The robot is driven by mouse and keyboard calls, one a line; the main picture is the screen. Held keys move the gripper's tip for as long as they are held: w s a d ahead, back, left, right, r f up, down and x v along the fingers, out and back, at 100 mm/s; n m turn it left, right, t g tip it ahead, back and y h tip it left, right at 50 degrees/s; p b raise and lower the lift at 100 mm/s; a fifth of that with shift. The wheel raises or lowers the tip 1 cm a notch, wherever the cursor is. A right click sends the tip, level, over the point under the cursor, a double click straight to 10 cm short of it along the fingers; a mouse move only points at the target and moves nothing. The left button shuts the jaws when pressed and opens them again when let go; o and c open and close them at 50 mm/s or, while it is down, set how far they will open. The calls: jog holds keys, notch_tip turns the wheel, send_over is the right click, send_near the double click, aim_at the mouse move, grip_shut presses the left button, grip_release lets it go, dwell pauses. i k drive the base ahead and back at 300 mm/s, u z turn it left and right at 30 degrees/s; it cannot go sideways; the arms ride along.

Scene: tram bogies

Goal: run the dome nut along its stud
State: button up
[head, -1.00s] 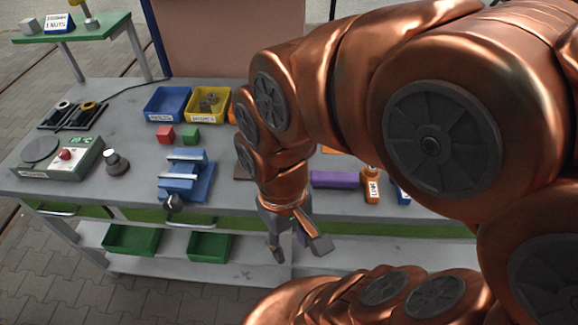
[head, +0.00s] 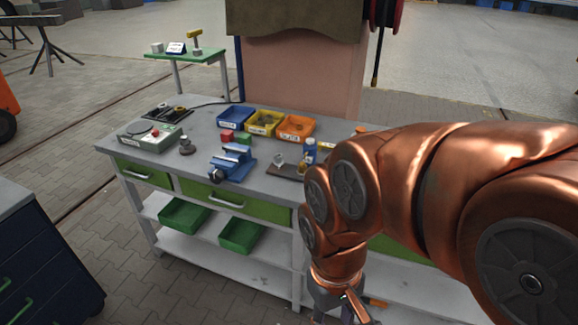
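My gripper (head: 342,308) hangs at the bottom edge of the head view, in front of the workbench (head: 285,187). Its fingertips are cut off by the frame edge, so I cannot tell whether it is open or shut. A bit of purple shows by the fingers; I cannot tell what it is. A small pale, shiny piece (head: 279,160) stands by a dark flat plate (head: 284,171) on the bench; it may be the dome nut on its stud, but it is too small to tell. My gripper is apart from it, lower and nearer.
A blue vise (head: 232,161) stands at the bench front. Blue (head: 235,117), yellow (head: 263,123) and orange (head: 296,128) bins line the back. A blue bottle (head: 309,150) stands right of the plate. A dark cabinet (head: 45,262) is at left. My arm hides the bench's right part.

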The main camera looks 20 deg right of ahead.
aim_at(302, 167)
jog(key=u, duration=0.55)
jog(key=i, duration=1.15)
jog(key=z, duration=0.65)
jog(key=i, duration=0.45)
jog(key=z, duration=0.6)
